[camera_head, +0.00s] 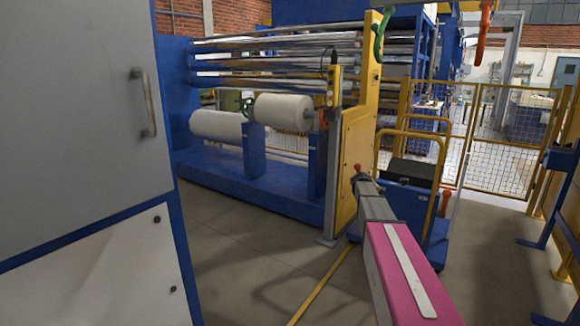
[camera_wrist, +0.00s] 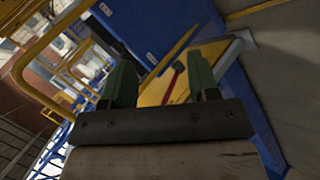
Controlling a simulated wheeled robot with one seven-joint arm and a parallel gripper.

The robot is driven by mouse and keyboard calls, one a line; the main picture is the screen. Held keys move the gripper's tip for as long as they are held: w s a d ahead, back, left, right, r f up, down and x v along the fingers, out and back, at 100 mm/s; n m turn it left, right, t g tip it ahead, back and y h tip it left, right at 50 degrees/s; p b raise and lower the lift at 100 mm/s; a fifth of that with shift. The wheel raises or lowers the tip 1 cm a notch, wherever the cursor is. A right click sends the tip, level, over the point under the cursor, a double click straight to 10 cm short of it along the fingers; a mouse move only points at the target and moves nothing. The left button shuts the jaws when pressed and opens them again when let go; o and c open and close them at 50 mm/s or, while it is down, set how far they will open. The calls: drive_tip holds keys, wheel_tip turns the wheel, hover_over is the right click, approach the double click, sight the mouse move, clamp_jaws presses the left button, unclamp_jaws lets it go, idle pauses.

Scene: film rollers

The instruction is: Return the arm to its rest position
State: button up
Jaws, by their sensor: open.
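My arm shows in the head view as a pink and grey link reaching forward from the lower right toward the machine's yellow end panel (camera_head: 358,140). In the wrist view my gripper (camera_wrist: 160,88) has two green fingers standing well apart on a dark bar, with nothing held between them. Whether anything touches the fingers cannot be told.
A blue film machine (camera_head: 240,185) with white rolls (camera_head: 283,112) stands ahead. A grey cabinet (camera_head: 75,110) is close on the left. A blue cart (camera_head: 435,240) with yellow rails stands beside my arm. Yellow mesh fencing (camera_head: 500,145) lies behind. Floor (camera_head: 250,260) between cabinet and arm is clear.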

drive_tip(key=s+a+f+m+g+y, duration=0.1)
drive_tip(key=s+a+f, duration=0.3)
drive_tip(key=s, duration=0.9)
drive_tip(key=s+a+f+m+g+y, duration=0.1)
drive_tip(key=s+a+f+y, duration=0.3)
drive_tip(key=s+a, duration=0.6)
drive_tip(key=s+a+f+m+g+y, duration=0.1)
drive_tip(key=s+a+f, duration=0.4)
drive_tip(key=s, duration=1.2)
drive_tip(key=a+g+y, duration=0.1)
drive_tip(key=a+g, duration=0.1)
drive_tip(key=shift+s+a+f+m+y, duration=0.15)
drive_tip(key=shift+a+m+y, duration=0.15)
drive_tip(key=shift+a, duration=0.1)
